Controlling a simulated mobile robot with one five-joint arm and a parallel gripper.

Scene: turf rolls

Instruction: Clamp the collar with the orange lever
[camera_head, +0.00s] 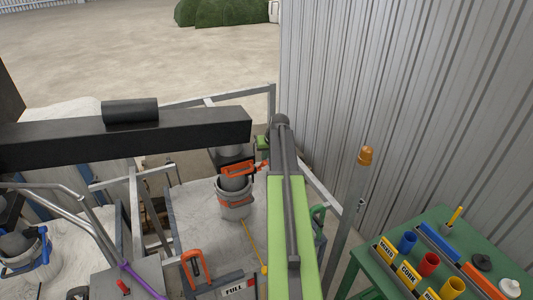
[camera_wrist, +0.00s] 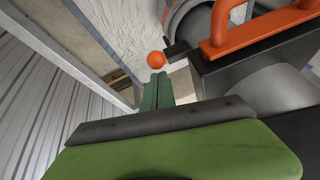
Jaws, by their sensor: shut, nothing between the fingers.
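A dark collar with an orange handle (camera_head: 238,169) sits around a grey cylinder above the grey bucket (camera_head: 234,206). In the wrist view the orange handle (camera_wrist: 250,28) is at the upper right, above a dark block. A small orange ball knob (camera_wrist: 156,60) shows left of that block; how it joins the collar is not clear. My gripper (camera_wrist: 158,90) is shut and empty, its green fingertips just below the knob in the picture. I cannot tell whether they touch it. In the head view the gripper is mostly hidden near the arm's far end.
A dark beam (camera_head: 60,143) crosses above the bucket at the left. A corrugated wall (camera_head: 420,110) stands close on the right. A post with an orange lamp (camera_head: 366,155) and a green table (camera_head: 410,238) with coloured cups are at the right. Metal rails surround the bucket area.

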